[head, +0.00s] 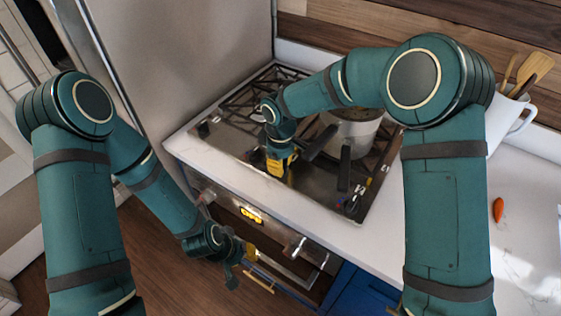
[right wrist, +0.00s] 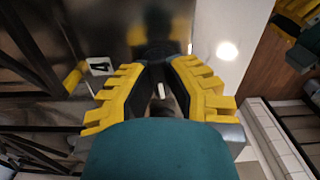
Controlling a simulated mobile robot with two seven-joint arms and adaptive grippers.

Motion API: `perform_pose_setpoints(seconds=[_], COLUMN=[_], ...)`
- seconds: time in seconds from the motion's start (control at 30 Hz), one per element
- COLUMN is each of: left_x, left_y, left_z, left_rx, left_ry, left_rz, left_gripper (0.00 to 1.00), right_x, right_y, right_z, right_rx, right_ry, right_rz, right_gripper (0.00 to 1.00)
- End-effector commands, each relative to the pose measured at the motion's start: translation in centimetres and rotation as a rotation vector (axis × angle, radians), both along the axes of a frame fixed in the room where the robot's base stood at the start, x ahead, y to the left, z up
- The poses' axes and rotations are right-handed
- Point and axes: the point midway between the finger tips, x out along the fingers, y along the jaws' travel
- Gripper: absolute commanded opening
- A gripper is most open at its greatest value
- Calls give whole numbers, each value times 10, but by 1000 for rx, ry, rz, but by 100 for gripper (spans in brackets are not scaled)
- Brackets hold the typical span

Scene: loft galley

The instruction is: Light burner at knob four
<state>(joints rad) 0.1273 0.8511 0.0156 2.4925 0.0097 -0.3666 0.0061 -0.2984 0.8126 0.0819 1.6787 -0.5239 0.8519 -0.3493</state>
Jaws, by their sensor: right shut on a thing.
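My right gripper (head: 280,168) points down at the steel cooktop (head: 300,192), near its front edge. In the right wrist view its yellow-and-black fingers (right wrist: 160,88) are shut on a small knob (right wrist: 160,91) with a white mark. Most of the knob is hidden between the fingers. A label reading "4" (right wrist: 100,66) lies beside the fingers. No flame shows in either view. My left gripper (head: 240,262) hangs low in front of the oven; whether it is open is unclear.
A steel pot (head: 357,132) stands on the cooktop behind and right of my right gripper. Dark handles reach toward the front. The oven front (head: 272,238) has a lit yellow display. A carrot (head: 498,210) and a white utensil pot (head: 510,118) are on the right counter.

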Motion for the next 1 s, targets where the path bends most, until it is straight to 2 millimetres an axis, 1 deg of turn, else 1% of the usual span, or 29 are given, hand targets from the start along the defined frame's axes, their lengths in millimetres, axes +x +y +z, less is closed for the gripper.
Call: perform_pose_setpoints(seconds=[0.2,0.4,0.93,0.97,1.0], left_x=[1,2,2,2,2], left_y=[0,0,0,0,0], left_z=[4,6,6,6,6], left_rx=[0,1,1,1,1], left_ry=[-3,-5,-5,-5,-5], left_rz=[2,4,4,4,4], left_gripper=[23,23,23,23,23], right_x=[-2,-2,-2,-2,-2], right_y=[-1,-1,-1,-1,-1], right_z=[-2,-2,-3,-3,-3], right_rx=[-3,-3,-3,-3,-3], right_ry=[8,8,7,7,7], right_rz=[120,179,201,201,201], right_gripper=[0,0,0,24,38])
